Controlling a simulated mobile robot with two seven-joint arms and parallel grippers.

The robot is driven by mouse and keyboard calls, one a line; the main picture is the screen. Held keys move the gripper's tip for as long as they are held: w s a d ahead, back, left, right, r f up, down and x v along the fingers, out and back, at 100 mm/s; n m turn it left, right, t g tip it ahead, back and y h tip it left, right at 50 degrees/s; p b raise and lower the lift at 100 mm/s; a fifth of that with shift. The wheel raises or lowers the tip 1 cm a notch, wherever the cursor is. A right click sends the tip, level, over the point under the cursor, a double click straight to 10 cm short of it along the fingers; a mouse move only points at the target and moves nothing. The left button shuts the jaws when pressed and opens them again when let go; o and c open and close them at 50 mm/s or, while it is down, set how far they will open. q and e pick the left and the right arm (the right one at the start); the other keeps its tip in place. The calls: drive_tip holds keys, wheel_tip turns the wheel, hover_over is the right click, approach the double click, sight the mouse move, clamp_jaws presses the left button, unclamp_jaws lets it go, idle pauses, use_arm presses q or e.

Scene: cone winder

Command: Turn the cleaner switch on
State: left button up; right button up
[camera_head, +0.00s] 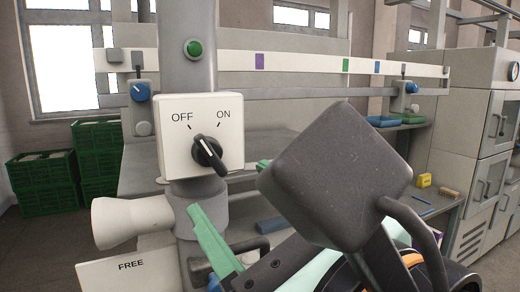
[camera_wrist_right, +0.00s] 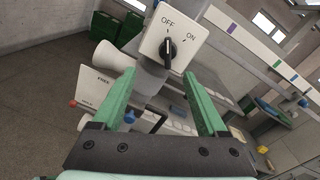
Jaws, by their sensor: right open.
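The cleaner switch is a white box (camera_head: 172,160) with OFF and ON printed on its face, fixed to a grey column. Its black knob (camera_head: 208,153) has its marked end tilted up-left toward OFF. In the right wrist view the knob (camera_wrist_right: 169,48) also points at OFF. My right gripper (camera_head: 229,187) has green fingers and is open, below and in front of the switch. In the wrist view its fingertips (camera_wrist_right: 157,74) are spread below the knob, apart from it, with nothing between them. My left gripper is not in view.
A white nozzle (camera_head: 125,222) and a panel marked FREE (camera_head: 125,270) are below the switch. A green button (camera_head: 194,48) sits above it on the column. A blue knob (camera_head: 140,92) is to the left. Green crates (camera_head: 42,180) stand at the far left.

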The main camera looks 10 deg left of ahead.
sight(210, 153)
drive_tip(key=shift+n+t+h, duration=0.3)
drive_tip(key=shift+n+t, duration=0.1)
drive_tip(key=shift+t, duration=0.1)
drive_tip(key=x, duration=1.1)
drive_tip(key=shift+w+r, duration=0.35)
drive_tip(key=shift+w, duration=0.05)
clamp_jaws()
